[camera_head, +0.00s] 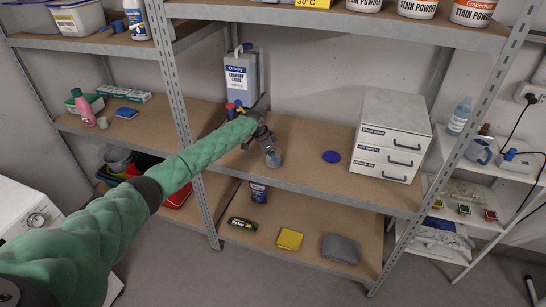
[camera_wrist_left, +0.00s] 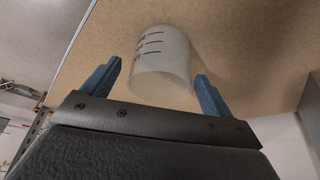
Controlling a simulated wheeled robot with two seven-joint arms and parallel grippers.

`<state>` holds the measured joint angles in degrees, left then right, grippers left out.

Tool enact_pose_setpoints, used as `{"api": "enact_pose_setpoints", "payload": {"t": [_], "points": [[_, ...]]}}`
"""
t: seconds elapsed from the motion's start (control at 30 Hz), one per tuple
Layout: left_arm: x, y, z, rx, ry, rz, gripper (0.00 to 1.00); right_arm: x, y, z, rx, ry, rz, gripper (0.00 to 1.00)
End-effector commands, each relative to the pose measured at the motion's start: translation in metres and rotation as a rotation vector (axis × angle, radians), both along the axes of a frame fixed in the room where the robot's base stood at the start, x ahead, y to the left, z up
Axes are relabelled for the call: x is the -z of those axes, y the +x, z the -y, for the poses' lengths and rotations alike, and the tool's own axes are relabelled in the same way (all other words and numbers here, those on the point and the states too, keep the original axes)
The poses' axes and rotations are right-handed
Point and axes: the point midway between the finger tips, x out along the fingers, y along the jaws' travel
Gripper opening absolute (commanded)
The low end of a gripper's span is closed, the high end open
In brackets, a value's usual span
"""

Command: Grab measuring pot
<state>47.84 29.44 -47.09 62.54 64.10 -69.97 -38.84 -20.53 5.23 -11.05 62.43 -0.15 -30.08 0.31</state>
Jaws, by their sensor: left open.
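The measuring pot (camera_wrist_left: 160,62) is a frosted, translucent cup with dark graduation marks, on the tan shelf board. In the left wrist view it lies between the two blue fingers of my left gripper (camera_wrist_left: 157,70). The fingers are open, with a visible gap on each side of the pot. In the head view my left arm reaches from the left to the middle shelf, and the left gripper (camera_head: 266,143) is at the pot there, partly hiding it. My right gripper is not in view.
A grey laundry jug (camera_head: 240,75) stands behind the gripper. A round blue disc (camera_head: 331,157) and a white drawer unit (camera_head: 390,135) are to the right on the same shelf. A metal upright (camera_head: 180,100) stands close to my left arm. The shelf between pot and disc is clear.

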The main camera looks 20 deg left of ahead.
Motion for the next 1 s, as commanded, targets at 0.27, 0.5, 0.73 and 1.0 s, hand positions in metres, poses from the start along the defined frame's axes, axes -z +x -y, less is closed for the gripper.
{"api": "enact_pose_setpoints", "payload": {"t": [0.27, 0.5, 0.73, 1.0], "points": [[0.016, 0.003, 0.005, 0.000, 0.000, -0.001, 0.86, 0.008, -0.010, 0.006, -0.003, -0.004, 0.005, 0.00], [0.016, 0.003, 0.005, 0.000, 0.001, -0.001, 0.78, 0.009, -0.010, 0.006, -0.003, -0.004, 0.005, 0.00], [0.016, 0.003, 0.005, 0.000, 0.001, -0.001, 0.38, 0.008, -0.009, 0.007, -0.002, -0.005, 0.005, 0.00], [0.015, 0.003, 0.005, 0.000, 0.001, -0.001, 0.38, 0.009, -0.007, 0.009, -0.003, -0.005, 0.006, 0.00]]}}
